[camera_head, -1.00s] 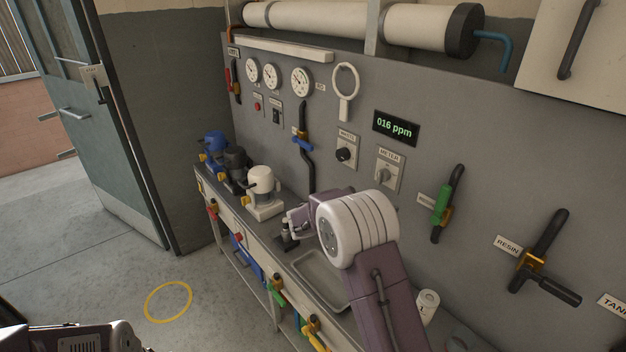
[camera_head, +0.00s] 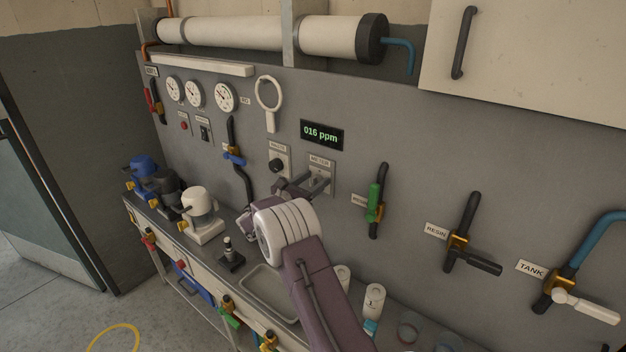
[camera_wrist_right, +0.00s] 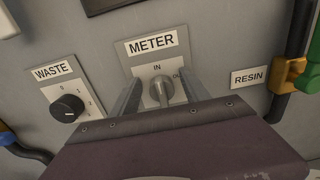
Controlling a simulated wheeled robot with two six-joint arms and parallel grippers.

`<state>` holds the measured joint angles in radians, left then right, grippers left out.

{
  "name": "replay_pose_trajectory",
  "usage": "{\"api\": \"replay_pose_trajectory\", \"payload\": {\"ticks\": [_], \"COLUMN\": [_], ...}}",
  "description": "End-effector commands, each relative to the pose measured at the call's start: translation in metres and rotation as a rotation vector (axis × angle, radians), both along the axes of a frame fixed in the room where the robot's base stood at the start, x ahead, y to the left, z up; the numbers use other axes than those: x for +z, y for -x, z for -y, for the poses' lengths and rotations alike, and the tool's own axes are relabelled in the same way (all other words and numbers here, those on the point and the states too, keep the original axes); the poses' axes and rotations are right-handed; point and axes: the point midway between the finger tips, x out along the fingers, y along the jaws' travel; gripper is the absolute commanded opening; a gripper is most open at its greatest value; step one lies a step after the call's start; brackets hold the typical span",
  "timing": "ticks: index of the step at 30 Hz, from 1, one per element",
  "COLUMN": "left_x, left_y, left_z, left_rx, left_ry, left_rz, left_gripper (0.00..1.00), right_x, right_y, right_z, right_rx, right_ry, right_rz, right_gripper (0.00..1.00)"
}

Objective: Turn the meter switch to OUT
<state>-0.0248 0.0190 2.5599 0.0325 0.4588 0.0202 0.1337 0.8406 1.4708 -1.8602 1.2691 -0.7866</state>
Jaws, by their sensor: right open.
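The meter switch (camera_wrist_right: 161,91) is a small grey metal lever on a pale plate labelled METER, IN and a partly hidden OUT. The meter plate (camera_head: 321,172) also shows in the head view, partly covered by my gripper. My right gripper (camera_wrist_right: 158,88) is open, with one finger on each side of the lever. I cannot tell whether the fingers touch it. In the head view the right gripper (camera_head: 304,184) reaches to the panel at the meter plate. My left gripper is not in view.
The black waste knob (camera_head: 276,165) is close by on the left. A green-handled valve (camera_head: 375,200) and the resin valve (camera_head: 461,240) are on the right. A ppm display (camera_head: 321,134) is above. Pumps, a tray (camera_head: 268,283) and bottles stand on the bench below.

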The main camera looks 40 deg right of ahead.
Motion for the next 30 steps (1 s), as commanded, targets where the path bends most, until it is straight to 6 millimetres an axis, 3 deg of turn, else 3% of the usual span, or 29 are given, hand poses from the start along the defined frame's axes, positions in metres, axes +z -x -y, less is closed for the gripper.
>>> {"api": "replay_pose_trajectory", "payload": {"ticks": [5, 9, 11, 20, 30], "left_x": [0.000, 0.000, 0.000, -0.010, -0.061], "left_y": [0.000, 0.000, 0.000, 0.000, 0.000], "left_z": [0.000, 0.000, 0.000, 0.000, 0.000], "left_rx": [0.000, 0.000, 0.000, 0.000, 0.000], "left_ry": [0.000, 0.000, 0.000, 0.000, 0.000], "left_rz": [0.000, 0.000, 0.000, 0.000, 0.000], "left_gripper": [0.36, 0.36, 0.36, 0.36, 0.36], "right_x": [0.000, 0.000, 0.000, -0.003, -0.009], "right_y": [0.000, 0.000, 0.000, 0.000, 0.004], "right_z": [0.000, 0.000, 0.000, 0.000, 0.001], "right_rx": [0.000, 0.001, 0.001, 0.001, 0.001], "right_ry": [0.000, 0.000, 0.000, -0.010, -0.074], "right_rz": [0.000, 0.001, 0.001, 0.035, 0.260], "right_gripper": [0.51, 0.12, 0.00, 0.00, 0.00]}}
